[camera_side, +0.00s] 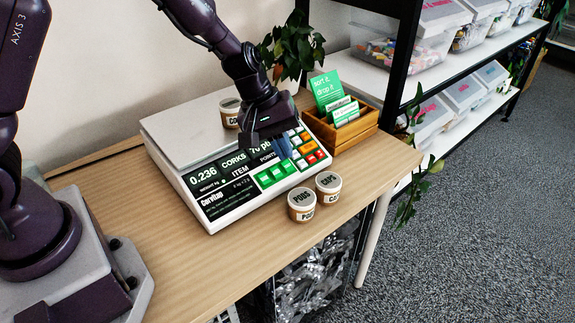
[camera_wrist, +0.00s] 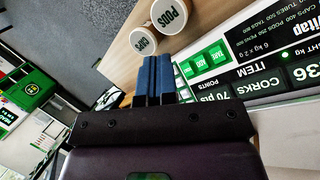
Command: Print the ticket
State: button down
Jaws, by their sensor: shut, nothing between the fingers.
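The white scale (camera_side: 165,148) stands on the wooden table. Its display (camera_side: 220,172) reads 0.236, CORKS and what looks like 70 pts. Its front panel has green keys (camera_side: 276,174) and, to their right, a block of white, orange and red keys (camera_side: 308,147). A jar (camera_side: 230,113) with a partly hidden label sits on the weighing plate. My gripper (camera_side: 282,148) is shut and empty, its blue fingers pointing down at the key panel; contact cannot be told. In the wrist view the shut fingers (camera_wrist: 155,75) show beside the green keys (camera_wrist: 206,61). No ticket is visible.
Jars labelled PODS (camera_side: 302,205) and CAPS (camera_side: 328,186) stand at the table's front, close to the scale. A wooden box (camera_side: 342,132) with green cards is right of the scale. A black shelf (camera_side: 450,70) with bins stands beyond.

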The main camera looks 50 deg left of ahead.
aim_at(287, 167)
jog(key=w+a+f+n+t, duration=0.1)
jog(key=w+n+t, duration=0.1)
jog(key=w+n, duration=0.2)
jog(key=shift+w+a+n+y, duration=0.15)
jog(key=shift+w+n+y, duration=0.25)
jog(key=shift+w, duration=0.65)
jog(key=shift+f, duration=0.1)
jog(key=shift+a+f, duration=0.6)
jog(key=shift+f, duration=0.7)
jog(key=shift+a+f, duration=0.6)
jog(key=shift+f, duration=0.75)
jog(key=shift+a+f, duration=0.6)
jog(key=shift+f, duration=0.7)
jog(key=shift+f, duration=0.1)
jog(key=shift+a+f, duration=0.15)
jog(key=shift+f, duration=0.15)
